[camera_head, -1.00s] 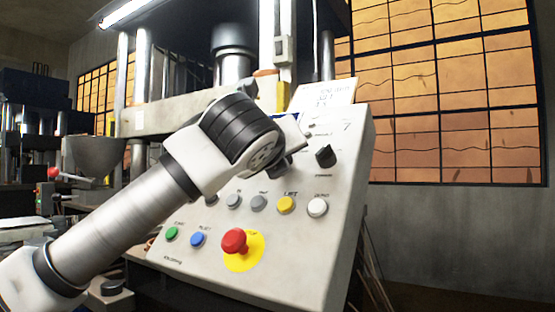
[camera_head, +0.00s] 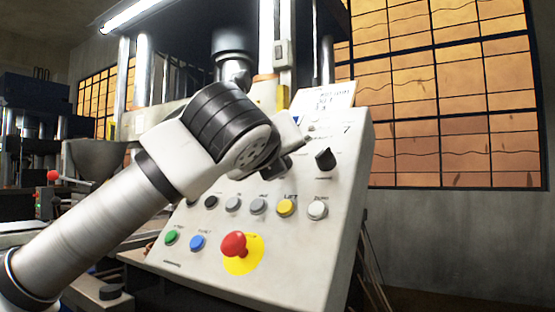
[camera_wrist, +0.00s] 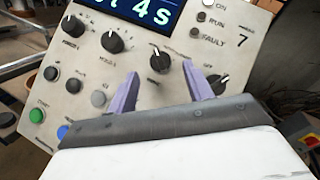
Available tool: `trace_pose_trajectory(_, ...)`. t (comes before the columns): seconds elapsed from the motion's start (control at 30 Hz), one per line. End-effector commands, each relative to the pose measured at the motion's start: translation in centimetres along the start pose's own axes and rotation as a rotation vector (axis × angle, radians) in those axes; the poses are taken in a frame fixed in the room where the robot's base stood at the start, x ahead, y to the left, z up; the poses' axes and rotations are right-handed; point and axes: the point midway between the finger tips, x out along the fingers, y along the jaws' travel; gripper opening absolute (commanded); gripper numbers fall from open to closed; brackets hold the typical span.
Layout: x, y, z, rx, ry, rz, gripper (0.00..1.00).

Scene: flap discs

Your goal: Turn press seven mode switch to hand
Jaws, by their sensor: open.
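The press seven panel (camera_head: 290,270) is a sloped pale box marked 7 at its upper right. In the wrist view, several black rotary knobs run in a row below a blue display. One knob (camera_wrist: 160,62) shows between the two purple fingers of my gripper (camera_wrist: 160,70), which is open; contact cannot be told. Another knob (camera_wrist: 218,85) lies just right of the right finger; it also shows in the head view (camera_head: 325,158). Two more knobs (camera_wrist: 112,42) (camera_wrist: 72,25) sit to the left. The labels are too small to read surely. In the head view my arm hides the fingers.
Below the knobs are push buttons, including yellow (camera_head: 285,207), white (camera_head: 317,209), green (camera_head: 172,236) and blue (camera_head: 197,242). A red emergency stop (camera_head: 234,244) stands out on a yellow disc. A paper sheet (camera_head: 325,100) stands at the panel's top. Press columns rise behind.

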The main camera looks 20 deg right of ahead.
Motion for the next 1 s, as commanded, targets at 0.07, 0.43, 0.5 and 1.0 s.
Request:
trace_pose_trajectory(0.07, -2.0, 0.1, -0.1, 0.002, -0.003, 0.001, 0.51)
trace_pose_trajectory(0.43, -9.2, 0.1, 0.0, 0.001, -0.001, 0.001, 0.51)
trace_pose_trajectory(0.5, -9.8, 0.0, 0.0, 0.001, -0.001, 0.001, 0.51)
trace_pose_trajectory(1.0, -10.4, 0.0, 0.0, 0.000, 0.000, -0.001, 0.51)
